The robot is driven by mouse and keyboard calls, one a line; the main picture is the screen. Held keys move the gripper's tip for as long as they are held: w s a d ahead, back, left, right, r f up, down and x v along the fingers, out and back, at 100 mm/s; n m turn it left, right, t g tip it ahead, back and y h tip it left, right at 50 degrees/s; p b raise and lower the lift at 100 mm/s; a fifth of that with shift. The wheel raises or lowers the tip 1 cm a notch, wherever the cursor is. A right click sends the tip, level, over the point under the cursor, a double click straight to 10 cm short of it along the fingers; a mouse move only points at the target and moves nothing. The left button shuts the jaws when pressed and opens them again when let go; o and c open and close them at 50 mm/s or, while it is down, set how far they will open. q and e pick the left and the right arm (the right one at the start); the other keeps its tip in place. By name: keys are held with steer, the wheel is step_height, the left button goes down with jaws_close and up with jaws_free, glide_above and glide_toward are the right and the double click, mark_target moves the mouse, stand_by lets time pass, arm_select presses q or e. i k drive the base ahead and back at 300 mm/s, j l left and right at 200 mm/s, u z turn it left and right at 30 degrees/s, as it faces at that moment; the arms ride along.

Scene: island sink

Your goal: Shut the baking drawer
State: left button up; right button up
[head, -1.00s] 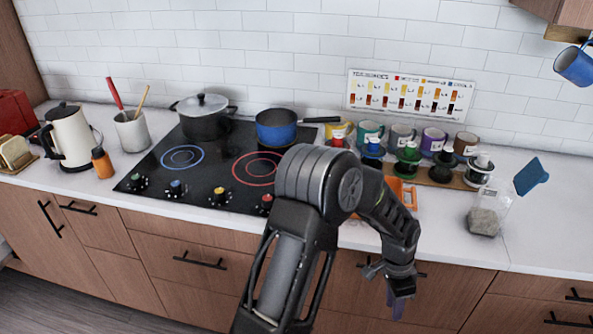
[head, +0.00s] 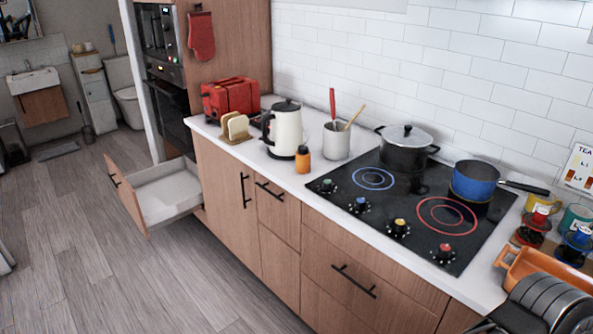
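An open drawer (head: 167,193) with a wooden front, a dark handle and a light grey inside sticks out at the left of the head view, below the built-in oven. Its tray looks empty. Its front panel (head: 127,196) faces left, over the floor. Part of one of my arms shows at the lower right corner, far from the drawer. Neither gripper can be seen.
The counter (head: 310,181) holds a red toaster (head: 231,100), a kettle (head: 284,130), a utensil pot (head: 336,140) and a cooktop (head: 405,205) with two pots. Closed cabinets (head: 225,195) run below. The wooden floor (head: 90,260) in front of the drawer is clear.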

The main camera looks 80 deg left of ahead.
mark_target(157, 196)
steer(key=j+u, duration=0.1)
steer(key=u, duration=1.5)
steer(key=j+u, duration=0.5)
steer(key=i+j+u, duration=0.2)
steer(key=u, duration=0.25)
steer(key=i+j+u, duration=0.2)
steer(key=j+u, duration=0.3)
steer(key=i+j+u, duration=0.2)
steer(key=u, duration=0.3)
steer(key=i+j, duration=0.2)
steer(key=i, duration=0.2)
steer(key=i+j+u, duration=0.15)
steer(key=i, duration=0.25)
steer(key=i+j, duration=0.3)
steer(key=i, duration=0.15)
steer(key=i+z, duration=0.15)
steer(key=z, duration=0.5)
steer(key=i+j+z, duration=0.2)
steer(key=i+j, duration=0.2)
steer(key=i+j+z, duration=0.25)
steer(key=i+j, duration=0.15)
steer(key=i+j+z, duration=0.2)
steer(key=i+j, duration=0.15)
steer(key=j, duration=0.25)
steer(key=i+j, duration=0.2)
steer(key=j, duration=0.15)
